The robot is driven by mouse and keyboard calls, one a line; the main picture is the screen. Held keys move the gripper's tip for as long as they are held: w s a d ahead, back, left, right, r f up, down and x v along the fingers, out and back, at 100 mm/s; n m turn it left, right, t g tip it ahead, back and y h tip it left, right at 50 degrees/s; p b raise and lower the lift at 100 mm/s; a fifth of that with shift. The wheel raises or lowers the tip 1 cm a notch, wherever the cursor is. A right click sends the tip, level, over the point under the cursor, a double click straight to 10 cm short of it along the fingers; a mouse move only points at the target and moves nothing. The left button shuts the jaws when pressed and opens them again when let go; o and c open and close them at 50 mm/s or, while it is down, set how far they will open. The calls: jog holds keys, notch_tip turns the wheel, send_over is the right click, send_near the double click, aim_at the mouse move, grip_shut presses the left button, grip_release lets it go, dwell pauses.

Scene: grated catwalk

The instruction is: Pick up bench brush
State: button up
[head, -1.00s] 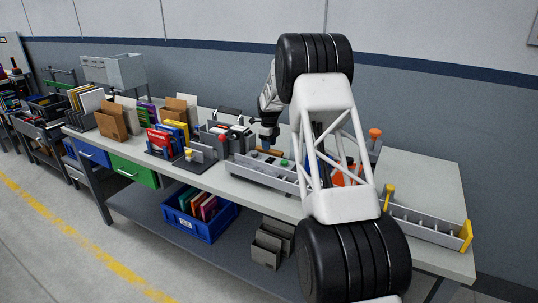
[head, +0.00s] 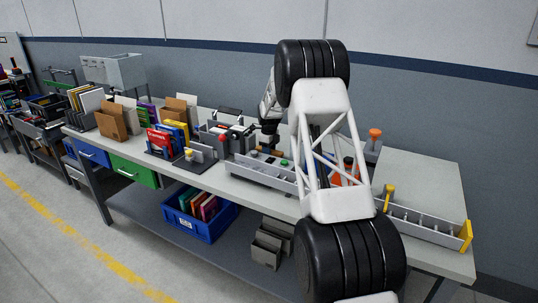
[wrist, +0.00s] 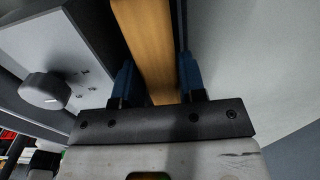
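The bench brush shows as a long, light-brown wooden piece (wrist: 150,40) in the wrist view, running up from between my fingers. Its bristles cannot be made out. My gripper (wrist: 160,78) has two blue fingers, one on each side of the wood. They stand apart and look open, with no clear grip on it. In the head view my gripper (head: 268,141) points down just above a small brown piece (head: 266,152) at the grey divided tray, which seems to be the same brush. The fingertips are too small to tell there.
The grey divided tray (head: 258,172) lies along the bench (head: 425,173). A grey box with a round knob (wrist: 45,88) is close on the left in the wrist view. Books (head: 165,138) stand to the left. A second tray (head: 425,222) is at the right.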

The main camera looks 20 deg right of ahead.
jog(key=c, duration=0.5)
jog(key=shift+r, duration=0.1)
notch_tip(320, 180, up, 18)
jog(key=shift+f, duration=0.1)
dwell(0.5)
dwell(0.4)
